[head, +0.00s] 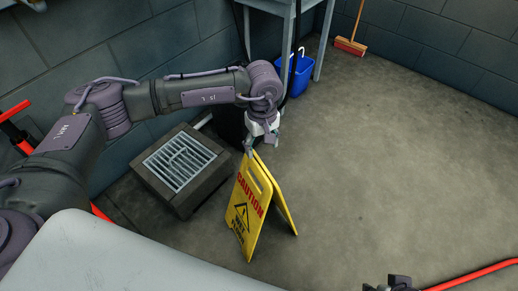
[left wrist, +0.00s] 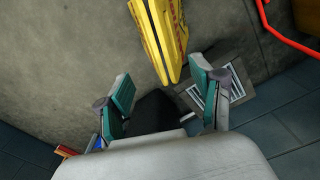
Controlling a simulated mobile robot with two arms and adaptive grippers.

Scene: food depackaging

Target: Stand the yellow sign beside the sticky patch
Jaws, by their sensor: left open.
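The yellow caution sign (head: 250,208) stands upright on the concrete floor, its two panels spread like a tent, just right of the floor grate. My left gripper (head: 262,143) is just above the sign's top edge. In the left wrist view the gripper (left wrist: 163,82) is open, with nothing between its fingers. The sign (left wrist: 160,38) shows there beyond the fingertips, partly cut off by the top edge. A dark piece at the bottom edge of the head view may be my right gripper (head: 392,284); its fingers cannot be made out. I cannot pick out a sticky patch.
A raised grate box (head: 180,160) stands by the left wall. A blue bucket (head: 300,75) is under a grey table (head: 280,5), and an orange broom (head: 350,46) leans at the back. A red bar (head: 475,275) crosses the lower right. The floor at centre right is clear.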

